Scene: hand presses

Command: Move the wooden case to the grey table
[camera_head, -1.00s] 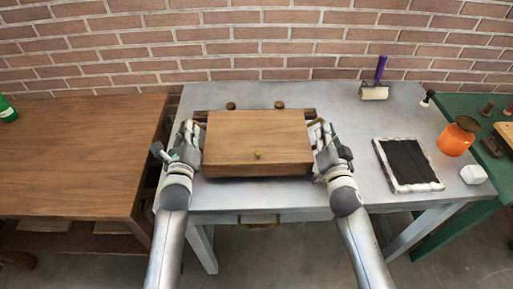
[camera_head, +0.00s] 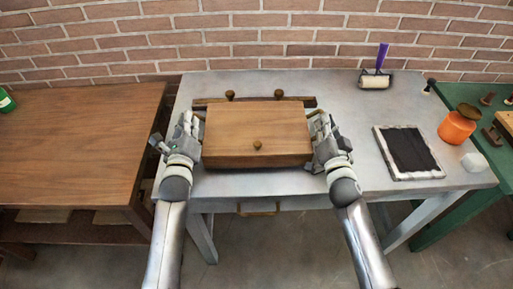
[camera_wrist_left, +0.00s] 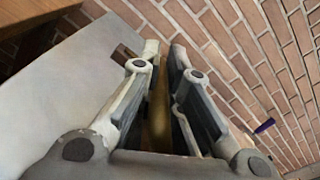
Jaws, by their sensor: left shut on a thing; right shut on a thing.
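The wooden case (camera_head: 257,128) is a brown box with a round knob on its lid, in the middle of the head view. It is over the front left part of the grey table (camera_head: 360,100); I cannot tell whether it touches the top. My left gripper (camera_head: 193,128) is shut on the case's left side, and my right gripper (camera_head: 320,128) is shut on its right side. In the left wrist view, my left fingers (camera_wrist_left: 165,90) close around a narrow brown piece (camera_wrist_left: 158,110). The fingertips are partly hidden in the head view.
A wooden strip with two knobs (camera_head: 230,95) lies behind the case. A black pad in a pale frame (camera_head: 408,150) and a purple-handled roller (camera_head: 376,80) are on the right.

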